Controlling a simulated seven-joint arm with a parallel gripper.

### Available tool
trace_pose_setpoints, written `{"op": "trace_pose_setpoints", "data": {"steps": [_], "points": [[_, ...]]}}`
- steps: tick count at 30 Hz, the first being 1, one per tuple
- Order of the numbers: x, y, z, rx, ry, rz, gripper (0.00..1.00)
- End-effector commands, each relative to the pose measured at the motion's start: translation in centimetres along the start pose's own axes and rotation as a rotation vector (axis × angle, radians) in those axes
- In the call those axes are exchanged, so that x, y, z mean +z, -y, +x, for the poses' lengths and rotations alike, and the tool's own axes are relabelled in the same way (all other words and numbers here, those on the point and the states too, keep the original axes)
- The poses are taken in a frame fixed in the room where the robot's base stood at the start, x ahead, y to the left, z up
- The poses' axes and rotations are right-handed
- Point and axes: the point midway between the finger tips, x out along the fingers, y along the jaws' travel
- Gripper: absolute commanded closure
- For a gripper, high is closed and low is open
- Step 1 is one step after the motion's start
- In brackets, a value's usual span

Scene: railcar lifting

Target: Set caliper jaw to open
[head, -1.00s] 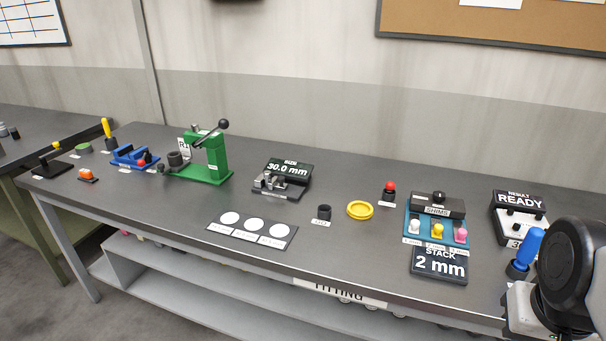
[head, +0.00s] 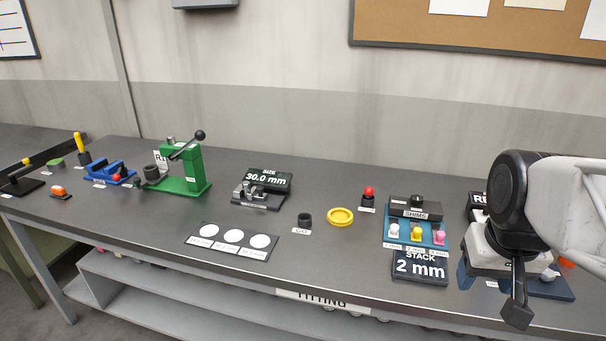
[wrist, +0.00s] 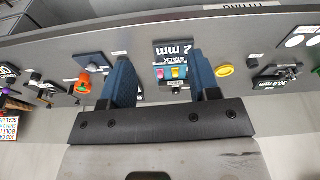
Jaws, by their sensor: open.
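The caliper (head: 258,198) is a small grey metal device with jaws on a dark base, at the middle of the bench. Its black display (head: 264,180) behind reads "SIZE 30.0 mm". It is too small to tell how wide its jaw stands. In the wrist view the caliper (wrist: 274,74) is at the right. My gripper (wrist: 163,75) has its two blue-padded fingers spread wide with nothing between them. In the head view my gripper (head: 517,306) hangs at the right by the bench's front edge, well to the right of the caliper and apart from it.
Left of the caliper stand a green press (head: 190,172) and a blue vise (head: 108,174). A three-circle mat (head: 225,250), black cup (head: 305,219), yellow ring (head: 341,216), red button (head: 368,195) and shim tray (head: 419,227) lie around. My arm partly hides the READY box (head: 477,200).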

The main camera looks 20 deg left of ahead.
Motion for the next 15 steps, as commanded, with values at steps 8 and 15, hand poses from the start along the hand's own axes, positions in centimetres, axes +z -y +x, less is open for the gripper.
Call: {"op": "trace_pose_setpoints", "data": {"steps": [8,15], "points": [[-6.7,2.0,-0.9,-0.011,0.019,-0.078,0.44],[-12.2,4.3,-1.1,-0.021,0.035,-0.144,0.44]]}}
